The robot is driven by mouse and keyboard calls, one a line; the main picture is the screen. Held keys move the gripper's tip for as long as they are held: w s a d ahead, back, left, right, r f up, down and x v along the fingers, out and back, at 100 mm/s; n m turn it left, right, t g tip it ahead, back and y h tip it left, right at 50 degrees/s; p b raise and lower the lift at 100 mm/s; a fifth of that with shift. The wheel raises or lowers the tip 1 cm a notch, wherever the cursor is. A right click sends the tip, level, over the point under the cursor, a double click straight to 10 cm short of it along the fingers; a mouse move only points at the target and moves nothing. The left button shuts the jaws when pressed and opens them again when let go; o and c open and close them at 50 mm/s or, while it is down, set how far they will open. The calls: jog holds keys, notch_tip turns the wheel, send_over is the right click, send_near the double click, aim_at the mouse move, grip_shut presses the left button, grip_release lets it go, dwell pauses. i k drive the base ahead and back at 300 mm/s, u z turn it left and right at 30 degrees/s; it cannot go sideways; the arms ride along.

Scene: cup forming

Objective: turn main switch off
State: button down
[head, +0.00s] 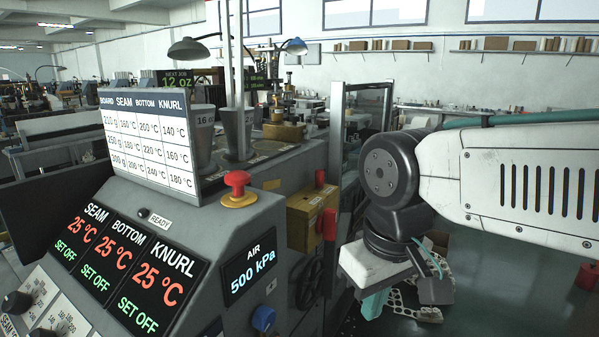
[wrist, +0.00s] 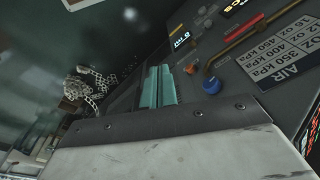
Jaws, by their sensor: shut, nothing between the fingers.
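No part is legibly labelled as the main switch. A yellow box (head: 304,218) with a red handle (head: 328,223) on its side and a red knob above it is mounted on the machine's right side in the head view; it may be the switch. My gripper (head: 374,303) hangs to the right of and below this box, apart from it. Its teal fingers are together and empty in the wrist view (wrist: 158,86), alongside the machine's dark panel. The handle's setting is too small to tell.
The grey machine shows a red emergency button (head: 238,185), lit temperature displays (head: 155,282) and an air display (head: 250,268). A black handwheel (head: 310,282) sits below the box. The wrist view shows a blue knob (wrist: 212,86) and a red lever (wrist: 240,36) near the fingers.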

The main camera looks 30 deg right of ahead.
aim_at(326, 223)
jog(key=z, duration=1.45)
jog(key=k, duration=0.8)
jog(key=u, duration=1.25)
jog(key=i, duration=0.5)
